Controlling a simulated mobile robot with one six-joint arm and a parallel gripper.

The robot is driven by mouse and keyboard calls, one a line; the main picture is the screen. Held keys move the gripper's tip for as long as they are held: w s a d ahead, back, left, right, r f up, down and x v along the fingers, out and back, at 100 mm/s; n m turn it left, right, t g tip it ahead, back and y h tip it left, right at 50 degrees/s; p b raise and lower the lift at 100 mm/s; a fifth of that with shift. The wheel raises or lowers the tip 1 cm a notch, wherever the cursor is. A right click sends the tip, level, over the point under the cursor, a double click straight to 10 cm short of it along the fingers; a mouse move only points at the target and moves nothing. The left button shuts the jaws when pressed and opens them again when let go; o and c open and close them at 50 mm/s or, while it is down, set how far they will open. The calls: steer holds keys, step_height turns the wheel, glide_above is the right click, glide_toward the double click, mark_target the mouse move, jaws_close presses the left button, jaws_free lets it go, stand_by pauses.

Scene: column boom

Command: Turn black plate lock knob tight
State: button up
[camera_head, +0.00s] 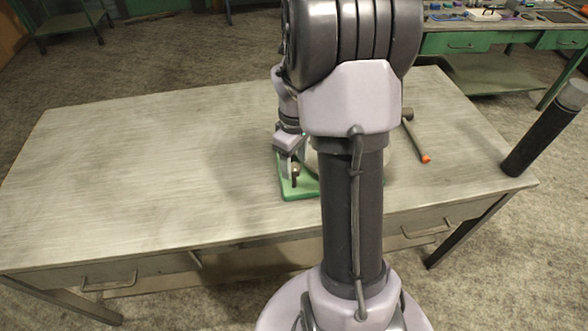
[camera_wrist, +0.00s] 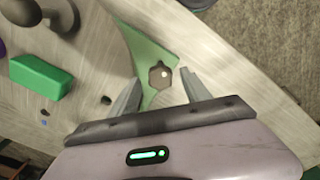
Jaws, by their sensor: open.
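A green plate (camera_head: 290,194) lies on the table, partly hidden behind my arm in the head view. In the wrist view the green plate (camera_wrist: 148,50) shows as a narrow shape running between my fingers. A small dark hexagonal knob (camera_wrist: 159,77) with a bright spot sits on it; I take this for the lock knob. My gripper (camera_head: 290,168) is over the left part of the plate. In the wrist view its two fingers stand apart, one on each side of the knob. I cannot tell whether they touch it.
The wooden table (camera_head: 120,170) is clear on the left. A hammer-like tool (camera_head: 416,140) with an orange end lies to the right of my arm. A black cylinder (camera_head: 543,130) stands at the right edge. The wrist view shows a green block (camera_wrist: 40,76) at left.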

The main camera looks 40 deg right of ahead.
steer(key=shift+f, duration=0.6)
jaws_close()
